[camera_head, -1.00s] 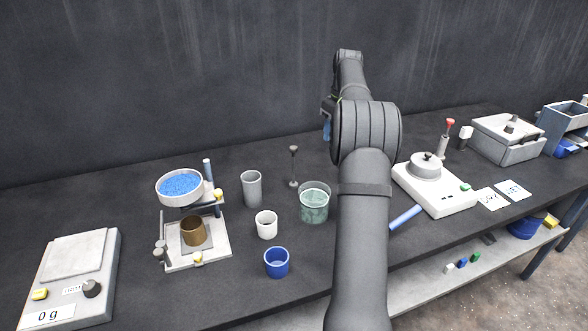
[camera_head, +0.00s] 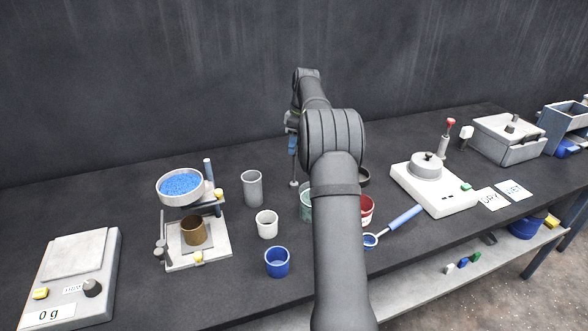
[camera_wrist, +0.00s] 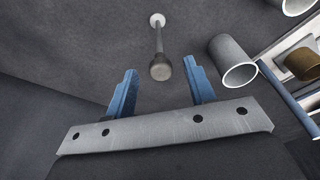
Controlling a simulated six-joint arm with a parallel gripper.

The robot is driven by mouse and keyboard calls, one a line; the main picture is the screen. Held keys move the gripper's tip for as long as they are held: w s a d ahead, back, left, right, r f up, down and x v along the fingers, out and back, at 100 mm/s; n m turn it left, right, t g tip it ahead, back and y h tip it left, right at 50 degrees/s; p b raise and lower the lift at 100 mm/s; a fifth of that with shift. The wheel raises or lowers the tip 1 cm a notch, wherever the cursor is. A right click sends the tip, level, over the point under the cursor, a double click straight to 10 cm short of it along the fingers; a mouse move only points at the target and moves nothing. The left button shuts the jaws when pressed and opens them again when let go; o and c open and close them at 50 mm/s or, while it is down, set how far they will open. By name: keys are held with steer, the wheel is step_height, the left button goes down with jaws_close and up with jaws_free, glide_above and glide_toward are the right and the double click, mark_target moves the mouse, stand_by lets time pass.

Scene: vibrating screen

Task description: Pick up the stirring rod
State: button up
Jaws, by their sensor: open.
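In the wrist view the knob appears between the fingertips, touching neither; I cannot tell the depth gap. In the head view my gripper (camera_head: 292,143) is above the rod's foot.
A grey cup (camera_head: 252,188) stands left of the rod. A greenish glass beaker (camera_head: 305,206) is partly hidden behind my arm. A white cup (camera_head: 267,224) and a blue cup (camera_head: 277,262) stand nearer the front. A red cup (camera_head: 366,209) and a blue-handled scoop (camera_head: 404,218) lie to the right.

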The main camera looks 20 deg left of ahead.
mark_target(294, 157)
steer(key=shift+s+a+f, duration=0.1)
steer(key=shift+a+f, duration=0.05)
steer(key=shift+f, duration=1.4)
steer(key=shift+a+f, duration=0.15)
steer(key=shift+f, duration=1.4)
steer(key=c, duration=1.1)
